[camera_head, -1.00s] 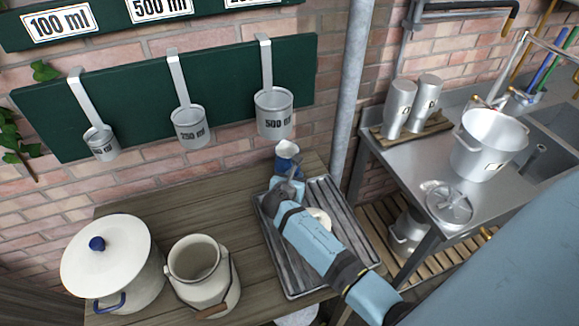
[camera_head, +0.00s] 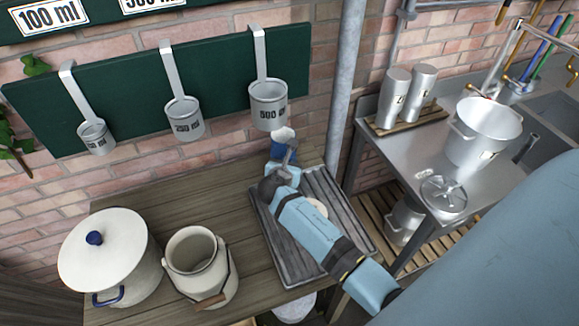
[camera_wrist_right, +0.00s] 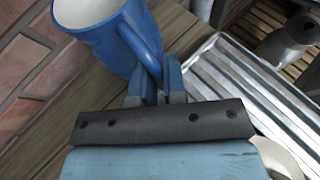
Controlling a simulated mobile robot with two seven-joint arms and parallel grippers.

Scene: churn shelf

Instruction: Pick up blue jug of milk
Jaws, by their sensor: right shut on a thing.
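The blue jug (camera_wrist_right: 100,38) has a pale inside and a blue handle. In the right wrist view my right gripper (camera_wrist_right: 158,82) is shut on the jug's handle. In the head view the jug (camera_head: 283,148) shows at the back of the wooden table, partly hidden behind my right gripper (camera_head: 285,172). I cannot tell whether it touches the table or is held just above it. What is inside the jug cannot be made out. My left gripper is not in view.
A grey ribbed tray (camera_head: 335,205) lies under my right arm, with a pale round thing (camera_head: 317,208) on it. A lidded white pot (camera_head: 110,250) and a cream can (camera_head: 200,265) stand at left. Measuring cups, including a large one (camera_head: 268,105), hang behind. A pipe (camera_head: 345,80) rises close right of the jug.

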